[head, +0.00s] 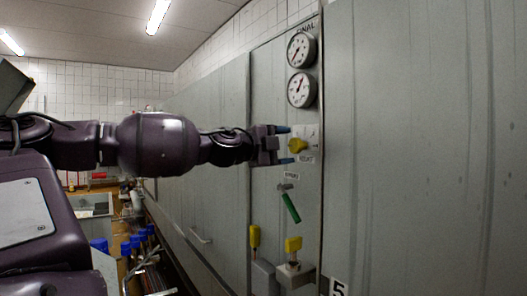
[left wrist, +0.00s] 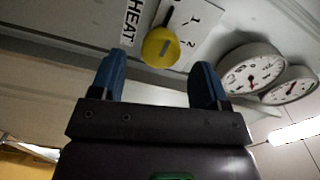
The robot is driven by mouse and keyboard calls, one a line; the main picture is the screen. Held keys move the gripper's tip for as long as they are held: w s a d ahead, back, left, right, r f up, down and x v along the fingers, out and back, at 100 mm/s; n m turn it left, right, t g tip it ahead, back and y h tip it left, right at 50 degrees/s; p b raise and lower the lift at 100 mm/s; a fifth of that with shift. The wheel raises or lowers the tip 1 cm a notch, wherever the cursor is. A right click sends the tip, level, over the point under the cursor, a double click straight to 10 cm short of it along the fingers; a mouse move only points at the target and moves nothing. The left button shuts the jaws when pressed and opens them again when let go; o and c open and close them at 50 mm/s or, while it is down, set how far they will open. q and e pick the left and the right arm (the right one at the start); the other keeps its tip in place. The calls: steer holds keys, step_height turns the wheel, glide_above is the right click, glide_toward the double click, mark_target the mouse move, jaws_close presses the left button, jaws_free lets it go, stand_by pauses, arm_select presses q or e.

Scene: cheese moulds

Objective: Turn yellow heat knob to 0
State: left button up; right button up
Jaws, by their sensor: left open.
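The yellow heat knob (head: 298,146) sits on a small pale numbered plate on the grey panel, below two round gauges. In the left wrist view the knob (left wrist: 160,47) shows beside a HEAT label (left wrist: 131,22) and the numerals 1 and 2. A 0 mark cannot be made out. My left gripper (head: 287,145) is open, its blue fingertips pointing at the panel. In the left wrist view the knob appears beyond and between the fingers (left wrist: 162,84), with no contact visible. My right gripper is not in view.
Two gauges (head: 301,50) (head: 301,90) stick out above the knob. A green-handled lever (head: 290,207) is below it. Two yellow-handled valves (head: 254,236) (head: 293,245) sit lower on the panel. Bottles with blue caps (head: 127,248) stand on a counter at lower left.

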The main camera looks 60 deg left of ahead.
arm_select(q)
steer(key=s, duration=0.6)
steer(key=shift+s+b, duration=0.35)
steer(key=shift+s, duration=0.05)
steer(key=shift+d, duration=0.1)
stand_by(0.3)
